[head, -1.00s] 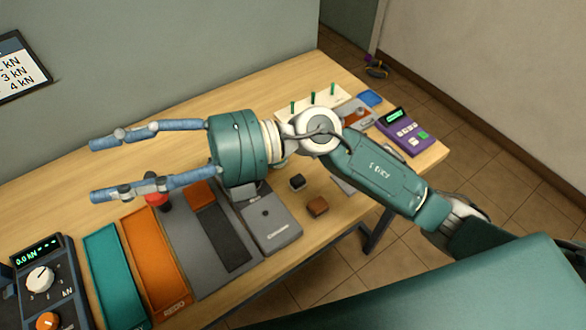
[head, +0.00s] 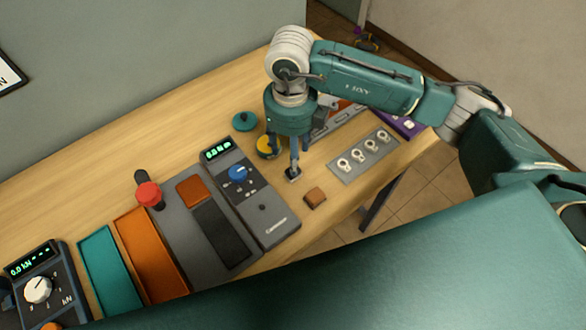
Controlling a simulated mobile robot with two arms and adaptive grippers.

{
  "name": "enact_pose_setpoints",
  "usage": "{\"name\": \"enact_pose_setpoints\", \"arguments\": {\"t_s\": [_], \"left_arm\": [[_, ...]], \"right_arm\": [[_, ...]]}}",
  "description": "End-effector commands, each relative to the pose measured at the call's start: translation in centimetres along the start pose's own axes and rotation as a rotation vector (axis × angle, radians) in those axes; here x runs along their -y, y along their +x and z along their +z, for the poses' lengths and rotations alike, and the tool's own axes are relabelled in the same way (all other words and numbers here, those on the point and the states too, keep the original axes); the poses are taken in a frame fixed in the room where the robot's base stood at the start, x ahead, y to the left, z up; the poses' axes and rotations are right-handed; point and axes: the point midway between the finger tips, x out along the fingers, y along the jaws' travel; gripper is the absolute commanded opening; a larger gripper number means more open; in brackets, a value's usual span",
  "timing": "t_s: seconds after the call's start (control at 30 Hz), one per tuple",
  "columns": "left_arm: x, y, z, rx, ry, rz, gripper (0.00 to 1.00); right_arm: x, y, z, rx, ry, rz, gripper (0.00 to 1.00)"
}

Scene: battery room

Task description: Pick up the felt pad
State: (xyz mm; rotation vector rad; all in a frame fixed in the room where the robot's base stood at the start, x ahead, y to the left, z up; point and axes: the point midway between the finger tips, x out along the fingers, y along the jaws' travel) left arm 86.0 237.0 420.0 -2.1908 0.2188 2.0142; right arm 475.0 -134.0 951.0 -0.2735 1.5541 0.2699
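Two small blocks could be the felt pad, a brown one (head: 315,197) and a black one (head: 293,174); I cannot tell which. Both lie on the wooden table right of the grey control unit (head: 262,205). My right gripper (head: 284,162) points down, its two blue fingers apart. One fingertip is at the black block and partly hides it; I cannot tell if they touch. The other finger is in front of a yellow round tin (head: 267,147). The brown block is free, to the lower right of the fingers. My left gripper is not in view.
A teal lid (head: 245,121) lies behind the tin. A grey plate with several white rings (head: 364,157) is to the right, near the table edge. A red knob (head: 149,194), an orange tray (head: 150,255) and a teal tray (head: 110,270) are left.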

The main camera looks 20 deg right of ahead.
Motion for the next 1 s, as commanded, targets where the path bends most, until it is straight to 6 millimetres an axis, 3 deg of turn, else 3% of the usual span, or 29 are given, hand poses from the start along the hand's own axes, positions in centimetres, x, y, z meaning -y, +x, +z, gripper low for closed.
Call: {"name": "enact_pose_setpoints", "arguments": {"t_s": [0.23,0.4,0.67,0.87,1.0], "left_arm": [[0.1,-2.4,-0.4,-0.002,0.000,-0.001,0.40],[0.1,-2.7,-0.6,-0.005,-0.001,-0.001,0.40],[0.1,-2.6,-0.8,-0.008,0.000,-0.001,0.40],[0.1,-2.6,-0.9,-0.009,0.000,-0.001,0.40],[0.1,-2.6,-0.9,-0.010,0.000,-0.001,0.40]], "right_arm": [[-0.4,2.6,-1.0,-0.006,-0.001,0.003,0.53],[-0.4,4.9,-0.8,-0.002,-0.001,0.002,0.53],[-0.4,5.3,-0.8,0.001,-0.003,0.002,0.53],[-0.4,5.3,-0.8,0.001,-0.003,0.003,0.15],[-0.4,5.3,-0.8,0.001,-0.003,0.003,0.14]]}}
